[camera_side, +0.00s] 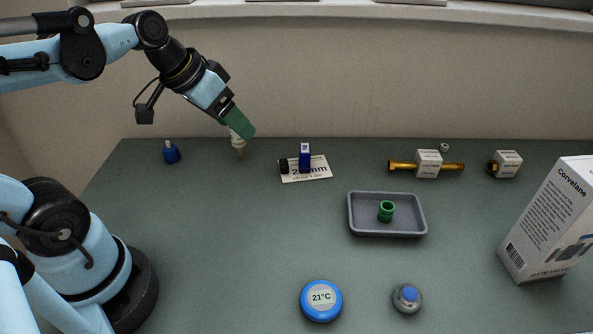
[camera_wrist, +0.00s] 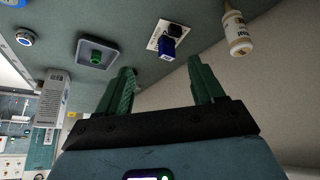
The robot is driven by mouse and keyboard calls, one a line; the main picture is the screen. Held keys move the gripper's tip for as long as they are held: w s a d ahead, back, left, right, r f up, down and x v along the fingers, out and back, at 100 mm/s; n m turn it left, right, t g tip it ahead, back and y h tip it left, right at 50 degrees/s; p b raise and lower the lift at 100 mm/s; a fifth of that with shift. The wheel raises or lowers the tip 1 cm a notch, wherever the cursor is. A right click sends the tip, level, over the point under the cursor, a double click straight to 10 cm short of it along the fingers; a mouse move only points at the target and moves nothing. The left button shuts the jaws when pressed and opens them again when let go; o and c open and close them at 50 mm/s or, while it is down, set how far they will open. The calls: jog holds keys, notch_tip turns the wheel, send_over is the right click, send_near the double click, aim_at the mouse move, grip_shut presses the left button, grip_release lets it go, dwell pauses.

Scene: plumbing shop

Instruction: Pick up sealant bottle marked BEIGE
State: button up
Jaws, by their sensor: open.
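A cream bottle with a tan nozzle (camera_side: 239,150) stands near the back wall at the left, its nozzle pointing down and its upper part hidden behind my gripper (camera_side: 240,122). In the wrist view the cream bottle (camera_wrist: 238,36) shows a small label, too small to read for certain. It lies to the right of my gripper's green fingers (camera_wrist: 162,82), outside the gap between them. The fingers are apart with nothing between them.
A card (camera_side: 318,171) with a small blue box (camera_side: 305,156) lies to the right. A grey tray (camera_side: 357,228) holds a green fitting (camera_side: 386,211). The table's left middle is clear.

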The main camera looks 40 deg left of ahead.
aim_at(238, 138)
jog(key=a+r+m+t+h, duration=0.1)
jog(key=a+m+t+h, duration=0.45)
jog(key=a, duration=1.15)
jog(key=w+d+f, duration=0.5)
jog(key=w+f, duration=0.5)
jog(key=shift+w+d, duration=0.15)
jog(key=shift+d, duration=0.1)
jog(key=c, duration=1.1)
jog(key=shift+r, duration=0.1)
